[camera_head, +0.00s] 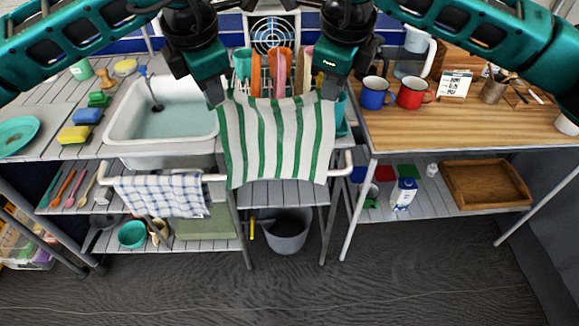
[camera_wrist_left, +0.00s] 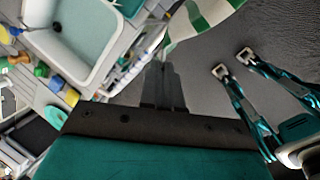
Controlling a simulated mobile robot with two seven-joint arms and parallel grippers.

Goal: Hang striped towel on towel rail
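The striped towel (camera_head: 278,135), green and white, is stretched between my two grippers and hangs down. My left gripper (camera_head: 216,97) is shut on its upper left corner. My right gripper (camera_head: 328,92) is at its upper right corner and appears shut on it. The towel rail (camera_head: 347,162) is a pale bar along the front of the counter; the towel covers its middle part. I cannot tell whether the towel touches the rail. In the left wrist view, the fingers (camera_wrist_left: 165,66) are together and the towel (camera_wrist_left: 205,20) extends from their tips.
A blue checked towel (camera_head: 165,193) hangs on a rail section to the left, below the sink (camera_head: 160,120). A dish rack with coloured plates (camera_head: 278,72) stands behind the striped towel. Blue (camera_head: 375,93) and red (camera_head: 412,93) mugs stand right. A grey bucket (camera_head: 287,232) is below.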

